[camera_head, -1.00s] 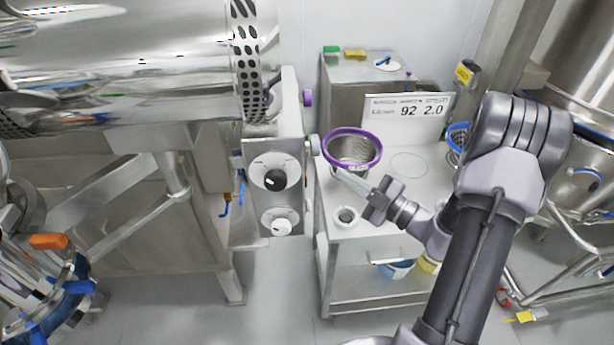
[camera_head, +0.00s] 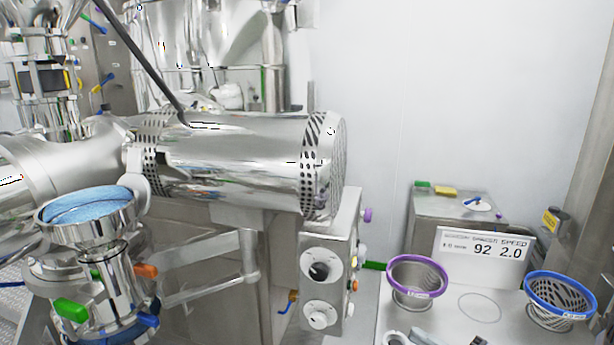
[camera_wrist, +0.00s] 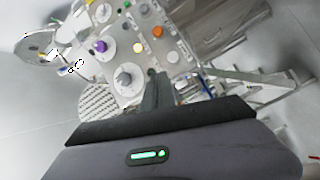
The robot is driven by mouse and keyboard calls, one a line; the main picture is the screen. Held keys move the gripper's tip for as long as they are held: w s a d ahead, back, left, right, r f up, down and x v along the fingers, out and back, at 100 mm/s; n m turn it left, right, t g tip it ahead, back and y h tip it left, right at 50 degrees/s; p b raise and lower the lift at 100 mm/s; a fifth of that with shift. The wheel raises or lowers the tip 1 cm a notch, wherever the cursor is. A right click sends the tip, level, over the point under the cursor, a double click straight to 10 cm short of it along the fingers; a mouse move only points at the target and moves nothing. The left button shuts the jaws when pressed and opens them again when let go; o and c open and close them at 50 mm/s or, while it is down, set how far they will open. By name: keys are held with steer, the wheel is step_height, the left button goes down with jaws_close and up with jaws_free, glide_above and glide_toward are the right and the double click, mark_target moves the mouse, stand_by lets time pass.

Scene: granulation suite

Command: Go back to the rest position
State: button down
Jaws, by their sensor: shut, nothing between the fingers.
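My gripper (camera_wrist: 155,88) shows in the wrist view with its two fingers together and nothing between them. It points toward a steel control panel (camera_wrist: 135,50) with dials and coloured buttons. The fingers overlap the panel's lower edge in the picture; I see no clear contact. In the head view most of my arm is out of the picture. Grey parts at the bottom edge are cut off, and I cannot tell whether they are my gripper.
A purple-rimmed basket (camera_head: 417,290) and a blue-rimmed basket (camera_head: 560,300) stand on the steel cart (camera_head: 367,330), by a display sign (camera_head: 484,252). The large steel drum (camera_head: 240,165) and its control box (camera_head: 325,290) stand left of the cart. A blue-topped vessel (camera_head: 90,235) is further left.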

steer(key=s+a+r+n+g+b, duration=0.1)
steer(key=s+a+n+g, duration=0.35)
steer(key=a+n, duration=0.4)
steer(key=s+a+r+n+g+b, duration=0.1)
steer(key=s+a+n+g, duration=0.35)
steer(key=a+n, duration=0.4)
steer(key=s+d+n+h, duration=0.1)
steer(key=s+n+h, duration=0.2)
steer(key=n, duration=0.6)
steer(key=s+d+r+n+t+h+b, duration=0.1)
steer(key=s+n+h, duration=0.2)
steer(key=n, duration=0.7)
steer(key=s+d+n+h+b, duration=0.1)
steer(key=s+n+h, duration=0.3)
steer(key=n, duration=0.5)
steer(key=shift+r+n, duration=0.15)
steer(key=shift+n, duration=0.15)
steer(key=shift+d, duration=0.1)
